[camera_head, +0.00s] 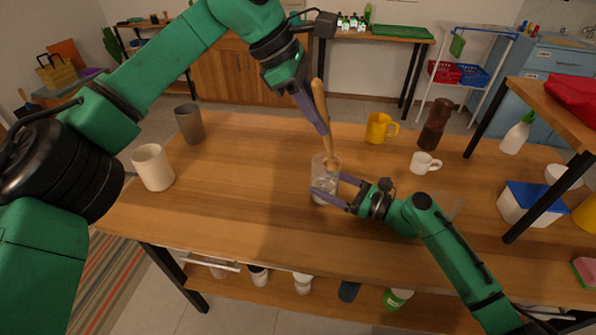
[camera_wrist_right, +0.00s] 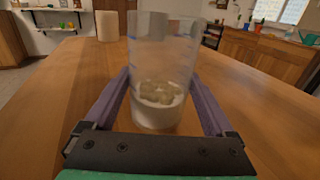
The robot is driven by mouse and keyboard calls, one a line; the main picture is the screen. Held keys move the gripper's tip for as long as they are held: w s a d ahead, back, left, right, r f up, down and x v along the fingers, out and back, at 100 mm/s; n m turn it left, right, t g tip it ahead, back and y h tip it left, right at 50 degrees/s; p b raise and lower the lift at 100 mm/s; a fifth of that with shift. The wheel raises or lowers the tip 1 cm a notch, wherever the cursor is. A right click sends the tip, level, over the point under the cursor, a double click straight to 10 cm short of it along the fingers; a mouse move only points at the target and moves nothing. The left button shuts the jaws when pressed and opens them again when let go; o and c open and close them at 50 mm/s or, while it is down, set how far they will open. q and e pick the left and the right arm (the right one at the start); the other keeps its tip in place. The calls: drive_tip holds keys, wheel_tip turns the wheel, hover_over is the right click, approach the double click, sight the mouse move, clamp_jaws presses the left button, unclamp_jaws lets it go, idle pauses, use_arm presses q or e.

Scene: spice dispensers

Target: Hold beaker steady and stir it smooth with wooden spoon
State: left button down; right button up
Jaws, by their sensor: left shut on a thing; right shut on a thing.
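A clear beaker (camera_head: 318,172) stands upright on the wooden table (camera_head: 240,180), with pale, lumpy contents at its bottom. It also shows in the right wrist view (camera_wrist_right: 162,62). My right gripper (camera_head: 329,188) is shut on the beaker, one finger on each side of it. My left gripper (camera_head: 320,128) is above, shut on the wooden spoon (camera_head: 319,98). The spoon points down, and its bowl end overlaps the beaker's upper part in the head view. I cannot tell how far inside it is. No spoon shows among the contents in the right wrist view.
A yellow mug (camera_head: 377,128), a white cup (camera_head: 423,163) and a dark brown grinder (camera_head: 437,125) stand to the right. A cream cup (camera_head: 152,167) and a grey cup (camera_head: 189,123) stand at left. The table between them and the beaker is clear.

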sight(319, 170)
use_arm(q)
drive_tip(key=w+r+n+t, duration=0.2)
drive_tip(key=w+r+n, duration=0.1)
drive_tip(key=w, duration=0.1)
wheel_tip(319, 170, down, 17)
drive_tip(key=shift+s+r, duration=0.2)
drive_tip(key=shift+s, duration=0.05)
idle(1.0)
